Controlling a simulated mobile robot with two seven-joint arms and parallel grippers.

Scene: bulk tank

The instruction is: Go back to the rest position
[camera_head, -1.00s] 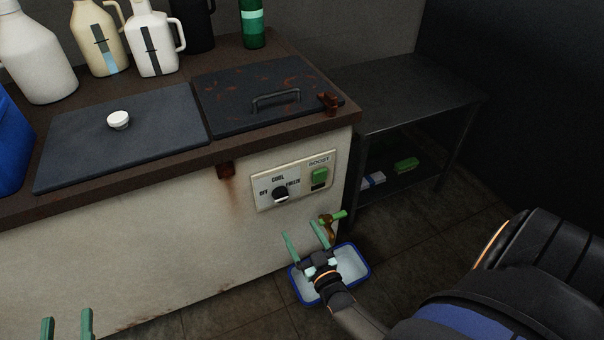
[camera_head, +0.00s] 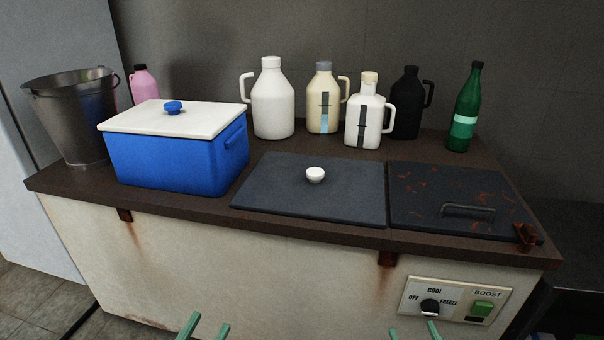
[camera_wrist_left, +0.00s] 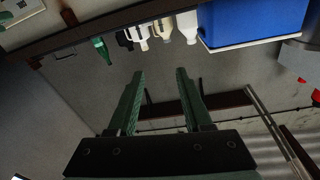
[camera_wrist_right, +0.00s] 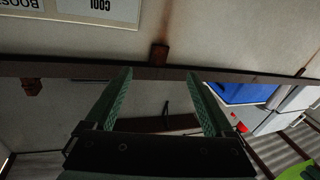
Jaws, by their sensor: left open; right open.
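My left gripper (camera_head: 203,326) is at the bottom edge of the head view, in front of the tank's front wall; only its green fingertips show. In the left wrist view its fingers (camera_wrist_left: 158,85) are spread with nothing between them. My right gripper (camera_head: 413,330) is at the bottom edge of the head view, just below the dial on the control panel (camera_head: 456,301). In the right wrist view its fingers (camera_wrist_right: 158,82) are apart and empty. Both grippers are clear of the things on the tank top.
The tank top holds a metal bucket (camera_head: 72,120), a blue cooler (camera_head: 180,160), several jugs such as the white one (camera_head: 272,100), and a green bottle (camera_head: 465,108). Two dark lids lie flat, one with a white knob (camera_head: 315,174), one with a handle (camera_head: 467,211). Rusty brackets jut from the front.

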